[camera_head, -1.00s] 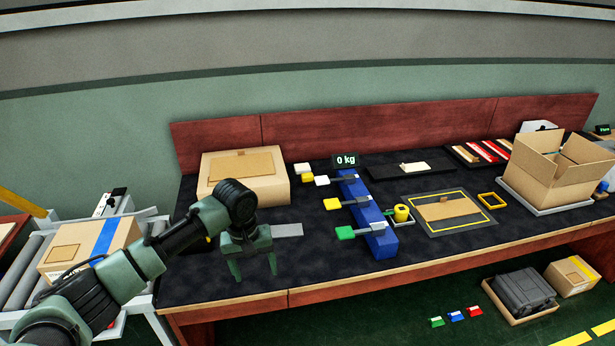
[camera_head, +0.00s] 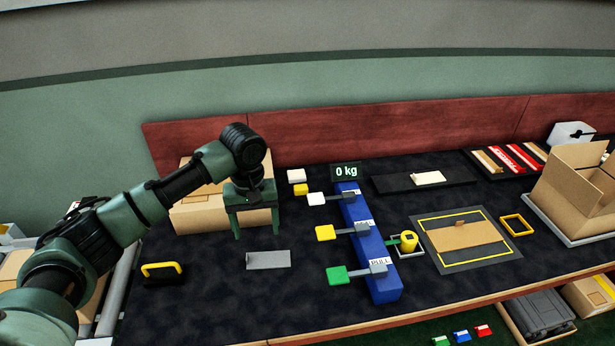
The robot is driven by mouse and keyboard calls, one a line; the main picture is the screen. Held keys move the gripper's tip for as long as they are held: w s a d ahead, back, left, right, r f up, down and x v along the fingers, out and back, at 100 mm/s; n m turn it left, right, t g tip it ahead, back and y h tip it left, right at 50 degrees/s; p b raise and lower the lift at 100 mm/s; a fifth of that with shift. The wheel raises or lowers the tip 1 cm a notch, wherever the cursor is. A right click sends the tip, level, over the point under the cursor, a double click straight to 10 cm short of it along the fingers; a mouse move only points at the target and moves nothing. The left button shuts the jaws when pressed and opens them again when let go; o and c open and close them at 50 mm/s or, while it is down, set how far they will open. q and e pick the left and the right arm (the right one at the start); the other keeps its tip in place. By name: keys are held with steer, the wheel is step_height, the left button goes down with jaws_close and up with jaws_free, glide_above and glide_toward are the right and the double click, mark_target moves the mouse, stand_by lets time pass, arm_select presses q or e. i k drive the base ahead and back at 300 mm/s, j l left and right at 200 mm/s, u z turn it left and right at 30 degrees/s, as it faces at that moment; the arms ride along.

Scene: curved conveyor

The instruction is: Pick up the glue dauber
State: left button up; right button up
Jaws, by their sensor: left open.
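My left gripper (camera_head: 256,230) is open and empty, fingers pointing down. It is in front of the cardboard box at the back left, above and just behind a flat grey plate (camera_head: 268,259). Nothing is plainly marked as the glue dauber. A small yellow pot (camera_head: 409,241) with a green piece (camera_head: 394,240) at its side stands on a small pale tray, right of the blue block and well right of my gripper. I cannot tell whether the green piece is the dauber. My right gripper is not in view.
The blue block (camera_head: 368,240) carries white, yellow and green paddles on its left side. A black item with a yellow handle (camera_head: 163,272) lies at left. A cardboard box (camera_head: 200,212) is behind my gripper; an open carton (camera_head: 575,190) stands at right. The dark front left tabletop is mostly clear.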

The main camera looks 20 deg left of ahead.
mark_target(301, 191)
steer(key=i, duration=1.15)
